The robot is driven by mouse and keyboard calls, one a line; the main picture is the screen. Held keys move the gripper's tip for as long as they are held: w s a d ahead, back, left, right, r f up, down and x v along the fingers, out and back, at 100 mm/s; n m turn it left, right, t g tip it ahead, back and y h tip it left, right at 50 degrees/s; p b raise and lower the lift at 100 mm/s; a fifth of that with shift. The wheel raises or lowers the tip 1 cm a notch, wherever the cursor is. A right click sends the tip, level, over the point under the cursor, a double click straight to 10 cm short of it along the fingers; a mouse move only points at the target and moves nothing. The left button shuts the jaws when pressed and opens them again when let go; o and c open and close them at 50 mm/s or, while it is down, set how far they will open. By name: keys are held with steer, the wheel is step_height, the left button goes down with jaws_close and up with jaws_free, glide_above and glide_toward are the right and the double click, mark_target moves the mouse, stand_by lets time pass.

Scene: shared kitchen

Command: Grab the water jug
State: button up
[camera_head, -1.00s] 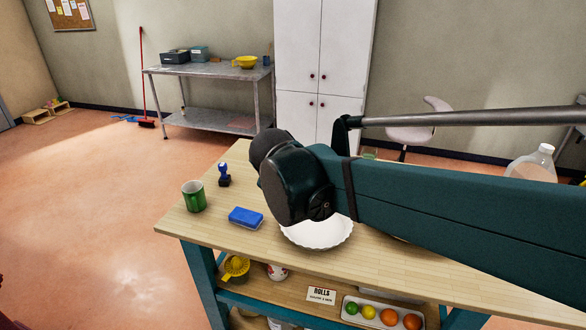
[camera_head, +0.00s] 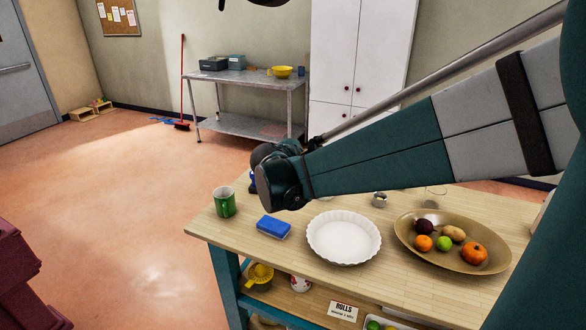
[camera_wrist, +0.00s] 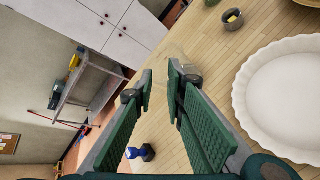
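The water jug cannot be made out in either current view; my arm covers much of the right side of the head view. My gripper (camera_wrist: 161,76) shows in the wrist view with its two green ribbed fingers apart and nothing held between them. It is above the wooden table (camera_wrist: 205,45), with the white fluted dish (camera_wrist: 285,95) to its right. The gripper's fingers cannot be made out in the head view.
On the table are a green mug (camera_head: 225,202), a blue sponge (camera_head: 273,227), a white fluted dish (camera_head: 344,238) and an oval platter (camera_head: 410,240) of produce. A blue-handled stamp (camera_wrist: 140,152) stands near my fingers. A metal side table (camera_head: 240,78) and white cabinet (camera_head: 352,60) stand behind.

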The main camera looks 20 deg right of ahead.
steer(key=w+f+n+t+h, duration=0.1)
steer(key=w+f+n+h, duration=0.15)
steer(key=w+n, duration=0.4)
steer(key=w+f+n+t+h, duration=0.1)
steer(key=w+n+h, duration=0.2)
steer(key=w, duration=0.6)
steer(key=shift+y, duration=0.25)
steer(key=f, duration=1.2)
steer(key=shift+s+p, duration=0.25)
steer(key=shift+p, duration=0.15)
steer(key=shift+x, duration=1.3)
steer(key=shift+w, duration=0.1)
steer(key=shift+b+x, duration=0.8)
steer(key=shift+x, duration=1.75)
